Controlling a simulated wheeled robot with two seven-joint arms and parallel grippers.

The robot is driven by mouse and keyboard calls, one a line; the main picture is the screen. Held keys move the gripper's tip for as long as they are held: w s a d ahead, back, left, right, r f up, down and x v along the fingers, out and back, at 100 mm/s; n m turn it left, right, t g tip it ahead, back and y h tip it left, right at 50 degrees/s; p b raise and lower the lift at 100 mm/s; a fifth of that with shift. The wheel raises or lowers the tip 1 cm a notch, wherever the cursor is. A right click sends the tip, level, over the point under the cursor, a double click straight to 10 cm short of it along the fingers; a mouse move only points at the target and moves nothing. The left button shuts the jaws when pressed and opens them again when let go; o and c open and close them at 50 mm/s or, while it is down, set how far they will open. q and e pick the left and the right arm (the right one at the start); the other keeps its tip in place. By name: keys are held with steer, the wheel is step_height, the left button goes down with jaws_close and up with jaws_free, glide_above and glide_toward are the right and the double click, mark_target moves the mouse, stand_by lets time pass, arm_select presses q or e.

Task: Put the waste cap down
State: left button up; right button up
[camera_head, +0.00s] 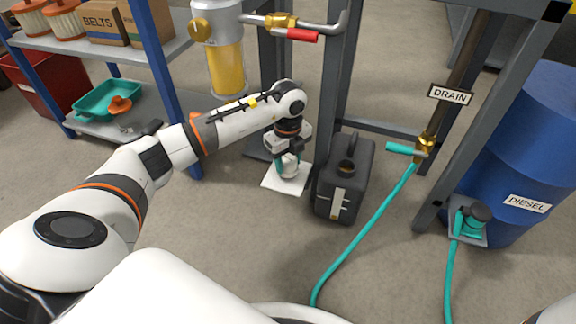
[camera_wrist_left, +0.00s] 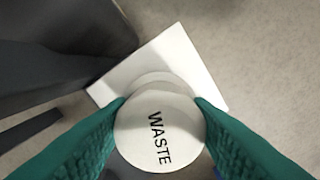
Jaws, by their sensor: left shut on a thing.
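The waste cap (camera_wrist_left: 160,130) is a round white cap lettered WASTE. My left gripper (camera_wrist_left: 158,118) is shut on it, with a teal finger on each side. In the head view my left gripper (camera_head: 289,160) points down over a white square mat (camera_head: 272,182) on the floor. The mat also shows beneath the cap in the wrist view (camera_wrist_left: 185,58). A white rounded part shows just behind the cap there; I cannot tell whether the cap touches the mat. My right gripper is not in view.
A dark jerrycan (camera_head: 335,190) with an open top stands just right of the mat. A grey frame post (camera_head: 345,80) rises behind it. A teal hose (camera_head: 370,235) runs from the drain valve (camera_head: 424,146) across the floor. A blue diesel drum (camera_head: 530,150) stands at the right, shelves (camera_head: 180,48) at the left.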

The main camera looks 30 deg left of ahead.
mark_target(288, 159)
arm_select(q)
steer(key=o, duration=1.5)
steer(key=shift+f, duration=0.1)
step_height(288, 159, up, 8)
steer(key=p, duration=0.6)
steer(key=shift+f, duration=0.15)
